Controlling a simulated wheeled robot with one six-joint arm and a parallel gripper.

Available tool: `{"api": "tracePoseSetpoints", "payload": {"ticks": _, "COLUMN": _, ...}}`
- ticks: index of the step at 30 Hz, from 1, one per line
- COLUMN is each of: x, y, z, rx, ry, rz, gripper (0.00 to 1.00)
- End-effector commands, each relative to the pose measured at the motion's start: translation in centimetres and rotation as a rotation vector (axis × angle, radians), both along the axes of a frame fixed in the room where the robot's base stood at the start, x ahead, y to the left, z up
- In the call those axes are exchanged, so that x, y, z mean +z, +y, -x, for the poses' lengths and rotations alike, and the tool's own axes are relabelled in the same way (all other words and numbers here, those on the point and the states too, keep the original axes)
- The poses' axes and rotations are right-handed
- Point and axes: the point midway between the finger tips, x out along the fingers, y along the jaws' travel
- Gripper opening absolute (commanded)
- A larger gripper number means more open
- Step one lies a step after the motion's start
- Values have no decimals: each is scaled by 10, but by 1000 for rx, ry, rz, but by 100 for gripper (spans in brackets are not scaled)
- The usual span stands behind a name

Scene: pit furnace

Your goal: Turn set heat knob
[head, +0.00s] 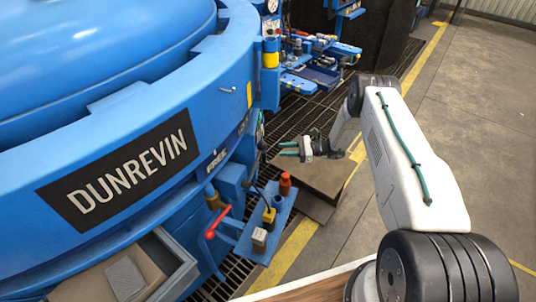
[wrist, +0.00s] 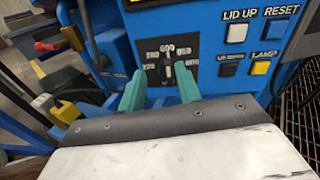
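A knob (wrist: 168,69) sits on a black plate with small pale labels on a blue panel, in the upper middle of the wrist view. In the head view my gripper (head: 287,148) points left toward the blue furnace (head: 225,90), and the knob does not show.
To the knob's right are a white LID UP button (wrist: 236,33), a blue RESET button (wrist: 275,31) and a yellow lamp button (wrist: 260,67). A red-handled lever (head: 216,222) and a blue shelf (head: 270,228) jut from the furnace. Open floor (head: 480,130) lies right.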

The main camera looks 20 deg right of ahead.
Motion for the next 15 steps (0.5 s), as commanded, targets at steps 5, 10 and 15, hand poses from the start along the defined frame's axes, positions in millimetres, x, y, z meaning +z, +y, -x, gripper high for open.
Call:
{"api": "tracePoseSetpoints", "payload": {"ticks": 5, "x": -45, "y": -8, "z": 7, "rx": -74, "ry": 42, "rz": -58, "gripper": 34}}
{"api": "tracePoseSetpoints", "payload": {"ticks": 10, "x": -54, "y": -2, "z": 5, "rx": -91, "ry": 50, "rz": -71, "gripper": 34}}
{"api": "tracePoseSetpoints", "payload": {"ticks": 15, "x": -54, "y": 23, "z": -4, "rx": -88, "ry": 50, "rz": -71, "gripper": 34}}
